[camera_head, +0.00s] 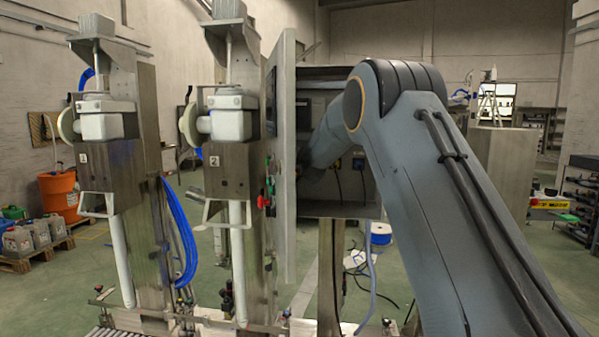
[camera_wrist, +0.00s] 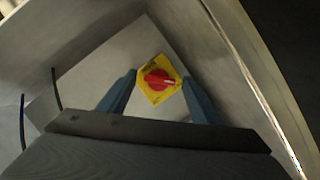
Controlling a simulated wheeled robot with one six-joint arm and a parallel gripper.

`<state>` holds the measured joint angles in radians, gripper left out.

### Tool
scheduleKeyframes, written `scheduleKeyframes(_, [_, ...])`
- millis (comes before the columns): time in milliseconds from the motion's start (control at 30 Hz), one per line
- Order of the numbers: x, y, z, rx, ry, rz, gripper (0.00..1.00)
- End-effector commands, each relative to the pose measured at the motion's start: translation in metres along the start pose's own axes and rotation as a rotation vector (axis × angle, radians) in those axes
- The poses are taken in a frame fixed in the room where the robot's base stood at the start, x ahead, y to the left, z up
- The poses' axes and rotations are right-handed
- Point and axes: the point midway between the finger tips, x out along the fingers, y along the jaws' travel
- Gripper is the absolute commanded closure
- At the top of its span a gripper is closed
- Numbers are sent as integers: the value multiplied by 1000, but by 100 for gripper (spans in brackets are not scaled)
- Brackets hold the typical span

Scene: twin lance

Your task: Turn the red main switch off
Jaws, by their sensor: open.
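The red main switch (camera_wrist: 157,79) is a round red knob with a pale-marked handle on a yellow square plate (camera_wrist: 157,97). It shows in the wrist view, on a light grey panel inside the cabinet. My gripper (camera_wrist: 164,80) is open, its two blue-grey fingers to the left and right of the yellow plate. The knob appears between the fingertips; I cannot tell whether they touch it. In the head view my arm reaches into the open cabinet (camera_head: 345,209), and my gripper and the switch are hidden there.
The open cabinet door (camera_head: 284,160) stands left of my arm, with red and green buttons on it. Cabinet walls (camera_wrist: 265,75) surround my gripper closely. Two filling lances (camera_head: 232,125) stand further left. Dark cables (camera_wrist: 57,90) hang at the left of the wrist view.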

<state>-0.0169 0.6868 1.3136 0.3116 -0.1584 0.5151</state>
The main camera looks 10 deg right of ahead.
Motion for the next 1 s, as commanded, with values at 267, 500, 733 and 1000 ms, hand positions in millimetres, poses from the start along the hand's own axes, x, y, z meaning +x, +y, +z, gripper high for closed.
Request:
scheduleKeyframes(267, [-37,0,1,0,0,-1,41])
scheduleKeyframes(500, [-63,0,1,0,-1,0,41])
scheduleKeyframes(733, [-70,0,1,0,-1,0,41])
scheduleKeyframes(1000, [-71,2,2,-3,-5,3,41])
